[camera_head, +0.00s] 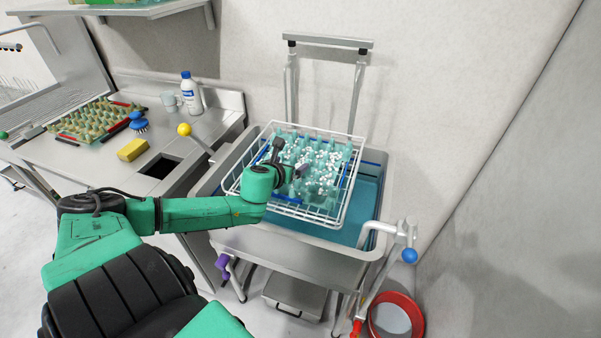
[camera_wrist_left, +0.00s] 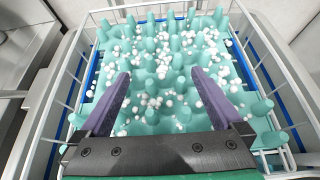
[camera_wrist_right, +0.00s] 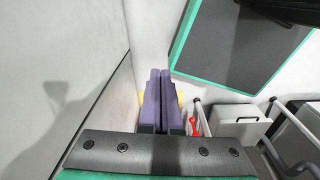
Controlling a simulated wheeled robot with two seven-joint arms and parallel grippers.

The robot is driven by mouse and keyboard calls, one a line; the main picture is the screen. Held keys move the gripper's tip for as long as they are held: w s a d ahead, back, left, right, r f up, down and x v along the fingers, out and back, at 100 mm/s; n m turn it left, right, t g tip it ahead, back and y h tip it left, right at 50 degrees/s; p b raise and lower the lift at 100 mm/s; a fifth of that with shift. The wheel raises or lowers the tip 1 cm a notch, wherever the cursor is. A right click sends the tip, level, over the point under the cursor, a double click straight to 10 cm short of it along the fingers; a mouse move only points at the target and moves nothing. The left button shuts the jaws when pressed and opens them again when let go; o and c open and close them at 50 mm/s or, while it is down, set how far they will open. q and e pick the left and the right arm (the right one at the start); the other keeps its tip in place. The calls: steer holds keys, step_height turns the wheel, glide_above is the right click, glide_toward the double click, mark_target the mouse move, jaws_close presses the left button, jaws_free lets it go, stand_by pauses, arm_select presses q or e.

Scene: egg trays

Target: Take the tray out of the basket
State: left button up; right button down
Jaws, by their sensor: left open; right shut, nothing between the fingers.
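A teal egg tray (camera_head: 318,162) with upright pegs lies in a white wire basket (camera_head: 346,187), with many small white balls or foam bits over it. The basket sits at the top of a sink of blue water. In the left wrist view the tray (camera_wrist_left: 150,60) fills the basket (camera_wrist_left: 272,62). My left gripper (camera_head: 288,172) is over the near part of the tray. Its two purple fingers (camera_wrist_left: 160,88) are open, with pegs showing between them; contact cannot be told. My right gripper (camera_wrist_right: 160,72) is shut and empty, away from the basket, and not in the head view.
The steel sink (camera_head: 232,238) has a lifting frame (camera_head: 328,42) behind it and a blue-knobbed lever (camera_head: 409,255) at right. The left counter holds another egg tray (camera_head: 95,122), a yellow sponge (camera_head: 132,149), a brush (camera_head: 138,122) and a bottle (camera_head: 190,92). A red bucket (camera_head: 397,318) stands on the floor.

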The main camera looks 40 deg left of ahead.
mark_target(301, 159)
arm_select(q)
steer(key=x, duration=0.4)
steer(key=shift+w+d, duration=0.1)
steer(key=shift+w, duration=0.25)
steer(key=x, duration=0.4)
steer(key=shift+d+f, duration=0.1)
steer(key=shift+d, duration=0.1)
steer(key=shift+w+a+f, duration=0.1)
steer(key=shift+w+f, duration=0.2)
steer(key=shift+s+r, duration=0.15)
steer(key=shift+s, duration=0.05)
steer(key=c, duration=1.5)
steer(key=shift+w, duration=0.1)
jaws_close()
arm_select(e)
steer(key=shift+w+a+r, duration=0.1)
steer(key=shift+w+r, duration=0.05)
steer(key=shift+w, duration=0.4)
steer(key=shift+w+a+r, duration=0.1)
steer(key=shift+w, duration=0.45)
